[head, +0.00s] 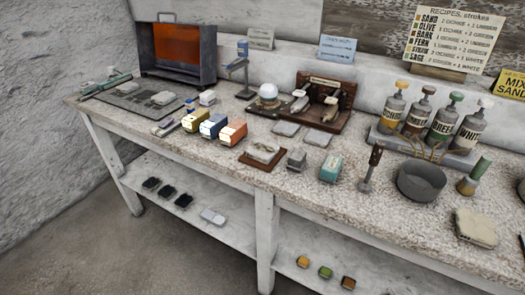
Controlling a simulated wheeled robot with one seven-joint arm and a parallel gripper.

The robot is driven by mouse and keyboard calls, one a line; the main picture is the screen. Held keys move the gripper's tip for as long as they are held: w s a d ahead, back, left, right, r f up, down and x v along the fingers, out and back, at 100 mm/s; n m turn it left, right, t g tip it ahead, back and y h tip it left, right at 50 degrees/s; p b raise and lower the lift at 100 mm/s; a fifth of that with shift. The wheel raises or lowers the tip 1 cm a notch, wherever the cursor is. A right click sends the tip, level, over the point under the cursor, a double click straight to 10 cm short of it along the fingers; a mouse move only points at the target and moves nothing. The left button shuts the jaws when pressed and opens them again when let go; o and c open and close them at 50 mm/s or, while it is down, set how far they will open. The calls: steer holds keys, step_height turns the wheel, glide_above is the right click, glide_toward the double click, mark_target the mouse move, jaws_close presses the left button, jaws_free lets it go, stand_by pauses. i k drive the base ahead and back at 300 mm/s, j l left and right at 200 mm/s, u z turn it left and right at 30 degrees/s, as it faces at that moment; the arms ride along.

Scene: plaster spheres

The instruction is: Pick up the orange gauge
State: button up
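An orange-and-white block (233,133) stands on the speckled worktop, at the right end of a row of three similar blocks. It is the orange item closest to a gauge, but I cannot make out any gauge markings on it. Beside it on the left are a blue-and-white block (212,126) and a yellow-and-white block (195,121). A larger orange panel (178,46) sits inside an open grey case at the back left. My gripper is not in view.
The worktop (350,205) also holds a grey pad on a brown board (262,152), a teal-and-white box (331,168), a small dark stand (371,167), a dark bowl (421,181) and several labelled bottles (442,119). A lower shelf (240,232) carries small blocks. Bare worktop lies along the front edge.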

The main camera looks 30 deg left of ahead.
mark_target(233, 133)
steer(key=u, duration=0.85)
